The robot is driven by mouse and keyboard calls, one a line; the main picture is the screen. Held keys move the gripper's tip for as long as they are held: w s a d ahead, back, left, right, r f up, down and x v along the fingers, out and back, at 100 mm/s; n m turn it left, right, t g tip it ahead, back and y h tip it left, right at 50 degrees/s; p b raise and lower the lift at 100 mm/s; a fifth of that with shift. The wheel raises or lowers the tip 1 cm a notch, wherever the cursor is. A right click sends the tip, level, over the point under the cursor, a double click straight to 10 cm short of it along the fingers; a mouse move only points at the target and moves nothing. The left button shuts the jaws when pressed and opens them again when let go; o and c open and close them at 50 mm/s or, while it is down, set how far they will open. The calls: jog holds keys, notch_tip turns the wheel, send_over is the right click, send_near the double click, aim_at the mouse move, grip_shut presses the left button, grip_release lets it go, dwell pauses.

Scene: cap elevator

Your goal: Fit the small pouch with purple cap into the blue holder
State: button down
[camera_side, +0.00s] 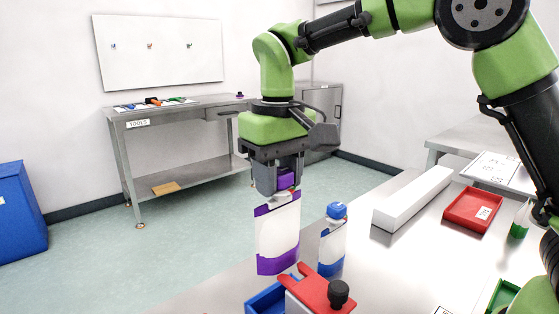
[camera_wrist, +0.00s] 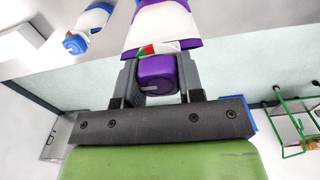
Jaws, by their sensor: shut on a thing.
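The small pouch with purple cap (camera_side: 278,236) is white with purple bands and hangs upright in the side view. My gripper (camera_side: 287,185) is shut on its purple cap from above. In the wrist view the purple cap (camera_wrist: 157,74) sits between the two fingers of my gripper (camera_wrist: 158,80), with the pouch body (camera_wrist: 160,25) beyond it. The blue holder (camera_side: 265,302) is at the bottom of the side view, below the pouch, beside a red clamp piece (camera_side: 318,290) with a black knob. The pouch's lower edge appears above the holder and apart from it. The holder is partly cut off by the frame edge.
A pouch with blue cap (camera_side: 332,240) stands just right of the held pouch; it also shows in the wrist view (camera_wrist: 88,30). A white block (camera_side: 412,198) and a red tray (camera_side: 473,209) lie further right on the table. A tool bench (camera_side: 180,150) stands behind.

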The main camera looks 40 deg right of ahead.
aim_at(279, 207)
jog(key=shift+f, duration=0.1)
dwell(0.3)
jog(key=shift+f, duration=5.95)
jog(key=c, duration=0.7)
grip_release()
jog(key=shift+o, duration=0.2)
jog(key=shift+r, duration=3.5)
